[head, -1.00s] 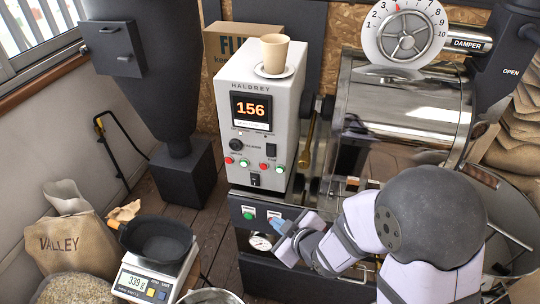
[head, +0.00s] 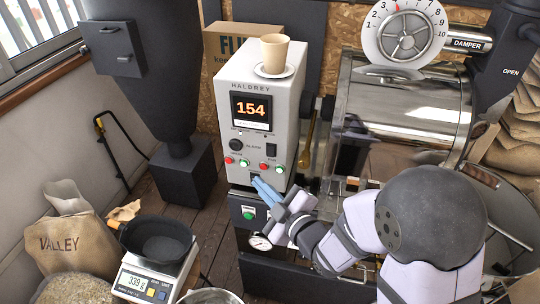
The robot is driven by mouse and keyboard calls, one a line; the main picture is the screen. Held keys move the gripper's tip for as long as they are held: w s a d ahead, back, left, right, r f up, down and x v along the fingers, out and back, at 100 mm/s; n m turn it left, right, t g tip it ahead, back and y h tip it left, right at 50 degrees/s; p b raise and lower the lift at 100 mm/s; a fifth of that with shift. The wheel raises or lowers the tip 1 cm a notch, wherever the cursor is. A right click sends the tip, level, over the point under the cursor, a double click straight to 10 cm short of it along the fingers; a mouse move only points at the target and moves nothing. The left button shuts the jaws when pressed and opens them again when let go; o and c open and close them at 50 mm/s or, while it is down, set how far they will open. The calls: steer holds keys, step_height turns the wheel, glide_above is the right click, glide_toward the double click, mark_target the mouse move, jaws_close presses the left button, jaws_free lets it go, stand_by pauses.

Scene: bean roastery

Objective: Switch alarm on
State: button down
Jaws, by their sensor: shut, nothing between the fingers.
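The grey Haldrey control box (head: 283,110) carries a display (head: 251,111) reading 154. Whether that label belongs to the knob or the rocker I cannot tell. Red and green buttons (head: 244,163) sit in a row lower down. My gripper (head: 262,188) is shut and empty, its blue fingertips just under the button row at the box's lower front. They hide the small black fitting there; contact cannot be told.
A paper cup on a saucer (head: 274,54) stands on top of the box. The lower black panel has a green button (head: 249,212) and a gauge (head: 260,242). A scale with a black pan (head: 157,240) stands at lower left. The roaster drum (head: 402,110) is at right.

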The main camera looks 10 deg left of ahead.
steer(key=shift+w, duration=0.1)
steer(key=w+f, duration=0.1)
steer(key=w, duration=0.7)
steer(key=shift+w, duration=0.25)
steer(key=shift+w+f+b, duration=0.15)
steer(key=shift+w+b, duration=0.15)
steer(key=shift+w, duration=0.45)
stand_by(2.8)
steer(key=shift+s, duration=0.15)
steer(key=shift+s, duration=0.6)
steer(key=shift+s+r+b, duration=0.25)
steer(key=shift+s, duration=1)
steer(key=shift+s+r+b, duration=0.2)
steer(key=shift+s+b, duration=0.05)
steer(key=shift+s, duration=1)
